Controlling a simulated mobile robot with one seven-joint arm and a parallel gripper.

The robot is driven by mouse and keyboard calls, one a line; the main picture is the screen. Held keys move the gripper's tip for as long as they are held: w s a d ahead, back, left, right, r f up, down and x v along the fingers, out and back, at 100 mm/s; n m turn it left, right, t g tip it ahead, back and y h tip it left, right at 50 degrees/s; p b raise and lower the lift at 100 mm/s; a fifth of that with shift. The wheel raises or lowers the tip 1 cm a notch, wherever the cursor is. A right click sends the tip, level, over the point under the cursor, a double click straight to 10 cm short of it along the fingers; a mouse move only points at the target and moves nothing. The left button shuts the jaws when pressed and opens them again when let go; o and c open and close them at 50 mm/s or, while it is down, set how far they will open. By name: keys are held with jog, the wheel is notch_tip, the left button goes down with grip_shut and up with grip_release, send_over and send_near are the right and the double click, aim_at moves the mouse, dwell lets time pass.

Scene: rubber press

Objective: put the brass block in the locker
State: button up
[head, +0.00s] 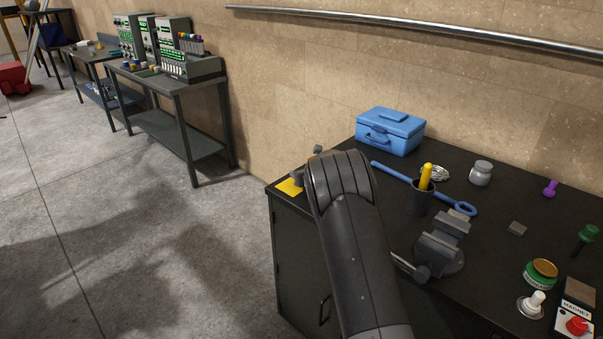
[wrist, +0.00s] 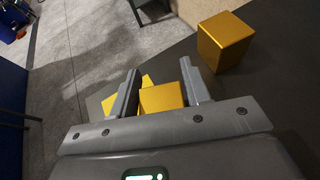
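My gripper (wrist: 160,68) shows in the wrist view with its two fingers apart, over the dark bench top. A gold cube-shaped block (wrist: 161,98) shows between the fingers, its near part hidden by my gripper's palm. A thin gap shows at its left, and I cannot tell whether the right finger touches it. A second gold block (wrist: 226,42) sits outside the right finger, apart from it. I cannot tell which is the brass block. In the head view my arm hides both blocks and most of my gripper. A dark cabinet door with a handle (head: 323,309), possibly the locker, is below the bench and looks shut.
A yellow sheet (head: 287,188) lies at the bench's left corner. The bench top also holds a blue toolbox (head: 390,132), a blue wrench (head: 393,171), a dark cup (head: 422,200) with a yellow-handled tool, a vise (head: 441,247) and a jar (head: 480,173). Floor left of the bench is clear.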

jog(key=shift+o, duration=1.4)
